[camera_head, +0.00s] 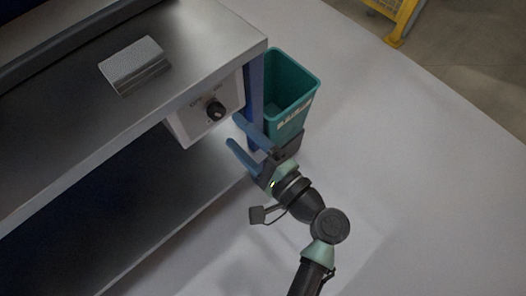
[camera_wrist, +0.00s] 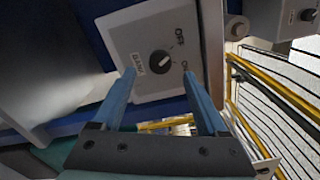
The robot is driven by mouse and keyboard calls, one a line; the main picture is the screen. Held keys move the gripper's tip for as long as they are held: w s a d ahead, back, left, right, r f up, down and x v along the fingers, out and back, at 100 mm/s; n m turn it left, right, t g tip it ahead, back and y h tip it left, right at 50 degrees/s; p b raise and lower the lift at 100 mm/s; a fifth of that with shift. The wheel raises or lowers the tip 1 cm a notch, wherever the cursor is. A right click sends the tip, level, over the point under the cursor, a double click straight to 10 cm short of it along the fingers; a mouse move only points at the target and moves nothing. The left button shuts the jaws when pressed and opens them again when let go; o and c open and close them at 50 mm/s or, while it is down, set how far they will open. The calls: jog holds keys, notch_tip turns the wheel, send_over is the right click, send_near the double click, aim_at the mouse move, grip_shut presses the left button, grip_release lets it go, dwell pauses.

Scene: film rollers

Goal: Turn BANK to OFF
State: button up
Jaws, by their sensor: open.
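The BANK control is a round black knob (camera_head: 215,110) on a light grey panel (camera_head: 184,129) under the front edge of the steel bench. In the wrist view the knob (camera_wrist: 160,62) sits on the panel with a BANK label (camera_wrist: 137,63) at its left and OFF and ON lettering at its right. A pale mark shows on the knob, but I cannot tell surely which word it points to. My gripper (camera_head: 232,130) is open, its two blue fingers apart and facing the panel. In the wrist view the fingertips (camera_wrist: 159,74) flank the knob from below, seemingly short of it.
A teal bin (camera_head: 290,95) stands just right of the blue bench leg (camera_head: 254,92), close to my gripper. A ribbed grey block (camera_head: 133,64) lies on the bench top. A lower shelf (camera_head: 150,215) runs beneath. The floor to the right is clear.

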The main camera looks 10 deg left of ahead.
jog(key=v, duration=0.8)
jog(key=shift+p, duration=0.4)
